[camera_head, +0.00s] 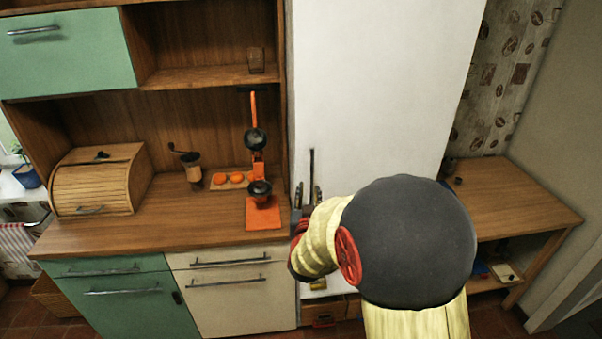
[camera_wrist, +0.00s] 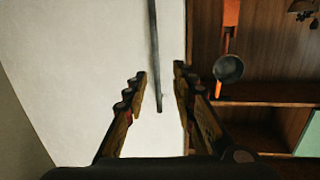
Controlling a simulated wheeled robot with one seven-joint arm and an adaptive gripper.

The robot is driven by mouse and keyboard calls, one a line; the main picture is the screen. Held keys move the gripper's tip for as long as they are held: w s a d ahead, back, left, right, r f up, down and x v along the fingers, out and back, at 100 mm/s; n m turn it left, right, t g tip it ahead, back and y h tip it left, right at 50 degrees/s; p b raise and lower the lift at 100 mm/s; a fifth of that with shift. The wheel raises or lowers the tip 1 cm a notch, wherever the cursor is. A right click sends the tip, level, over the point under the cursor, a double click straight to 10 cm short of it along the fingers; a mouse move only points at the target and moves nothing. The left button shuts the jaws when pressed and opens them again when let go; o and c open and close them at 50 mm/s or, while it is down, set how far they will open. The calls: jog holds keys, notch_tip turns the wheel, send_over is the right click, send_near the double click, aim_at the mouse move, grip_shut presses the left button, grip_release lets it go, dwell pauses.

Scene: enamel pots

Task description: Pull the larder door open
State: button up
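The larder door (camera_head: 385,80) is a tall, plain white panel, closed as far as I can see. Its dark vertical bar handle (camera_head: 312,165) is near the left edge, partly hidden below by my gripper (camera_head: 308,190). The door (camera_wrist: 90,60) and handle (camera_wrist: 154,45) also show in the wrist view. There my gripper (camera_wrist: 160,78) is open, one finger on each side of the handle's end in the picture. Nothing is held. I cannot tell whether the fingers reach the handle's depth or touch it.
Left of the larder is a wooden dresser with a bread bin (camera_head: 100,182), a coffee grinder (camera_head: 190,165) and an orange stand (camera_head: 262,212). A wooden table (camera_head: 520,195) stands at the right. A low wooden crate (camera_head: 325,312) shows below the larder.

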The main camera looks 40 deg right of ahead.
aim_at(312, 171)
jog(key=shift+h, duration=0.3)
jog(key=w+d, duration=0.1)
jog(key=d, duration=0.1)
jog(key=w+d+r, duration=0.1)
jog(key=w+d, duration=0.1)
jog(key=w+d+r+b, duration=0.1)
jog(key=w, duration=0.1)
jog(key=shift+w+d, duration=0.2)
jog(key=shift+d, duration=0.2)
jog(key=shift+c, duration=0.6)
grip_shut()
